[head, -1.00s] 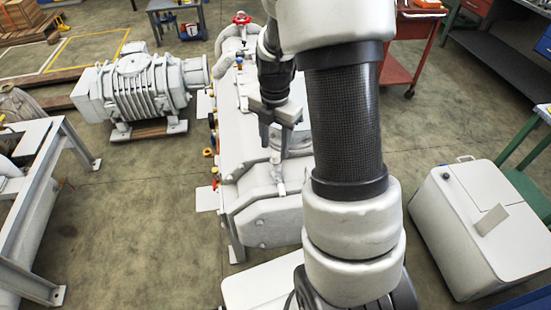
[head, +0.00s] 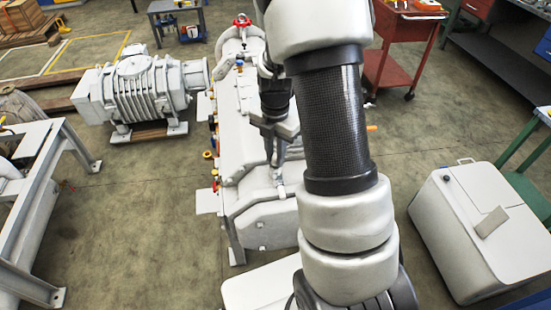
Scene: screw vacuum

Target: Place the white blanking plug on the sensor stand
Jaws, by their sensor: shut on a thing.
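My gripper (head: 275,158) hangs fingers down over the near part of the long white vacuum pump (head: 228,118). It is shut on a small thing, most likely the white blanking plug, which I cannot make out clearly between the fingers. A short pale upright fitting (head: 281,186) stands on the pump just below the fingertips; I cannot tell whether it is the sensor stand. My forearm covers the right side of the pump.
A red valve handwheel (head: 242,20) is at the pump's far end. A grey ribbed blower (head: 137,90) stands to the left, a white cabinet (head: 455,215) to the right, and a red cart (head: 400,45) behind. An orange piece (head: 371,128) shows beside my forearm.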

